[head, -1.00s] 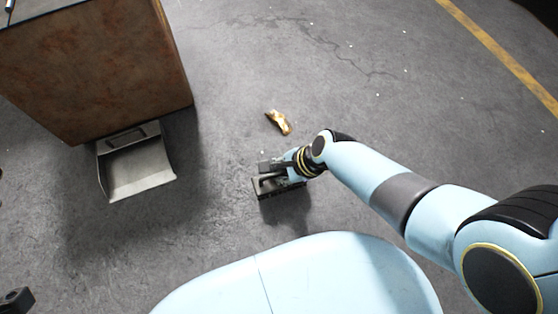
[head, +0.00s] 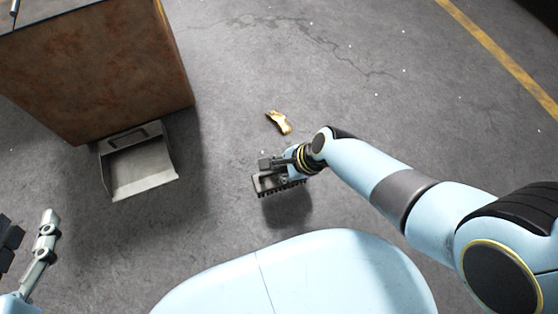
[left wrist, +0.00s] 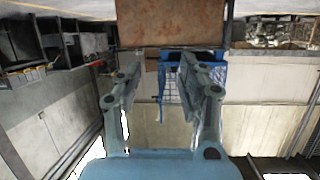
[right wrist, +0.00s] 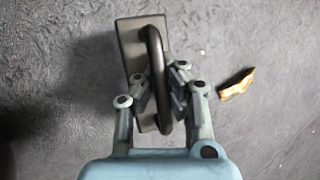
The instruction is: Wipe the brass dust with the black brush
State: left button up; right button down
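The brass dust (head: 279,122) is a small gold patch on the grey floor, beyond the brush; it also shows at the right of the right wrist view (right wrist: 237,84). The black brush (head: 266,185) has a block with bristles below and a curved handle (right wrist: 155,65). My right gripper (head: 280,168) is closed around that handle, and the brush hangs a little above the floor with its shadow below. My left gripper (head: 28,245) is at the left edge of the head view; its fingers (left wrist: 160,80) are apart and empty in the left wrist view.
A metal dustpan (head: 150,178) lies on the floor left of the brush, against a rusty brown box (head: 100,70). A yellow line (head: 500,55) crosses the floor at the upper right. The floor around the brass dust is clear.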

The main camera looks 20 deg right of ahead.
aim_at(279, 169)
jog(key=shift+r+p, duration=0.35)
jog(key=shift+r, duration=0.3)
jog(key=shift+w+r+p, duration=0.15)
jog(key=shift+r+p, duration=0.8)
jog(key=shift+p, duration=0.2)
jog(key=shift+r+p, duration=0.3)
jog(key=shift+p, duration=0.05)
pick_arm(q)
jog(key=s+f+g, duration=0.1)
jog(key=g, duration=0.1)
jog(key=s+f+g, duration=0.1)
jog(key=g, duration=0.1)
jog(key=s+f+g, duration=0.1)
jog(key=g, duration=0.1)
jog(key=shift+a+n+y, duration=0.3)
jog(key=shift+a, duration=0.1)
pick_arm(e)
jog(key=shift+f, duration=0.1)
